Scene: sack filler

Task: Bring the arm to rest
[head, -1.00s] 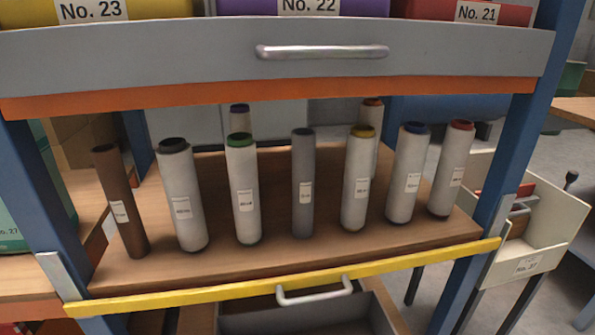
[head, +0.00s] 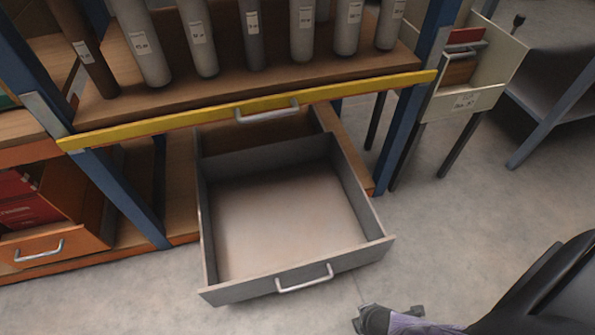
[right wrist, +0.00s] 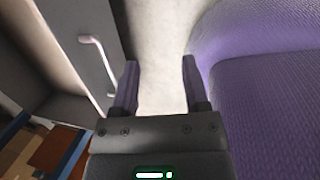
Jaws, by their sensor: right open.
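My right gripper (head: 388,318) shows at the bottom of the head view, just right of and in front of the open drawer's front. In the right wrist view its two fingers (right wrist: 160,85) are apart, with only pale floor between them, so it is open and empty. The grey drawer (head: 284,278) is pulled out and empty; its handle (right wrist: 98,62) shows to the left of the fingers in the right wrist view, apart from them. My left gripper is not in view.
A shelf with several tubes (head: 142,42) stands above the drawer, behind a yellow rail (head: 180,119). A cream bin (head: 480,98) stands at the right. A lower drawer (head: 40,245) with red boxes is at the left. The floor (head: 450,215) right of the drawer is clear.

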